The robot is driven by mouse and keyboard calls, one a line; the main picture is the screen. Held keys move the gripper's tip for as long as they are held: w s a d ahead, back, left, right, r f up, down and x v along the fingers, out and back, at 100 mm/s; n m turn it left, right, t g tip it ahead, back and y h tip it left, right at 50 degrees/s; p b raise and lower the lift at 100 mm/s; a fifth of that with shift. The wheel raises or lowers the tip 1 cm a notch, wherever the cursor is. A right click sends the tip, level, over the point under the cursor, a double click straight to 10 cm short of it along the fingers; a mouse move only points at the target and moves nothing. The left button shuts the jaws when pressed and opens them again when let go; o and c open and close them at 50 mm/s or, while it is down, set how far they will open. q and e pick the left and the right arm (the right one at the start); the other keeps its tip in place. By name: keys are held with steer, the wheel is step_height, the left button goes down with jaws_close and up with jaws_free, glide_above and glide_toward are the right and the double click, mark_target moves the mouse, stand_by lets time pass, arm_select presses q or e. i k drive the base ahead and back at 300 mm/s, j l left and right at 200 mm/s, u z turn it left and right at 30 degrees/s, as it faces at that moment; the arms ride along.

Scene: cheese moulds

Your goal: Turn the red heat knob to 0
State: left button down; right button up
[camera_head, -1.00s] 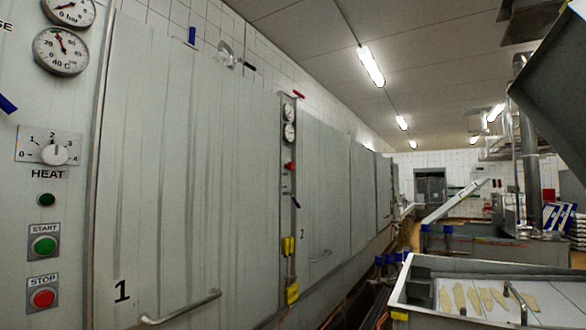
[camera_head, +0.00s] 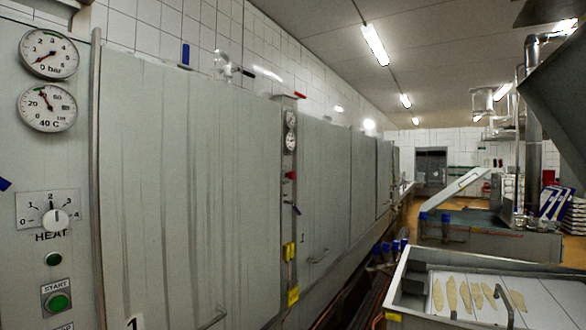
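A heat dial (camera_head: 48,210) marked 0 to 4 is on the control panel at the left edge, with the word HEAT below it. Its knob (camera_head: 55,220) looks white, not red, and its mark seems to point up, near 2. A small red knob-like part (camera_head: 291,175) sticks out of the narrow panel (camera_head: 289,220) between the two large cabinets; its setting is too small to read. Neither of my grippers is in view.
Two gauges (camera_head: 47,54) and a green START button (camera_head: 58,301) are on the left panel. Grey cabinet doors (camera_head: 190,190) line the left wall. A metal tray table (camera_head: 408,290) with pale flat pieces stands at lower right. A dark angled metal shape (camera_head: 555,95) fills the upper right.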

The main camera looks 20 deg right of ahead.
mark_target(292, 175)
steer(key=i+l, duration=0.2)
steer(key=i+l+u, duration=0.1)
steer(key=l, duration=0.3)
steer(key=i+l+u, duration=0.1)
steer(key=i+l, duration=0.35)
steer(key=l, duration=0.25)
steer(key=i+l+u, duration=0.1)
steer(key=l, duration=0.2)
steer(key=i+l, duration=0.25)
steer(key=i+l+u, duration=0.1)
steer(key=l, duration=0.35)
steer(key=i+l+u, duration=0.1)
steer(key=l, duration=0.25)
steer(key=i, duration=0.1)
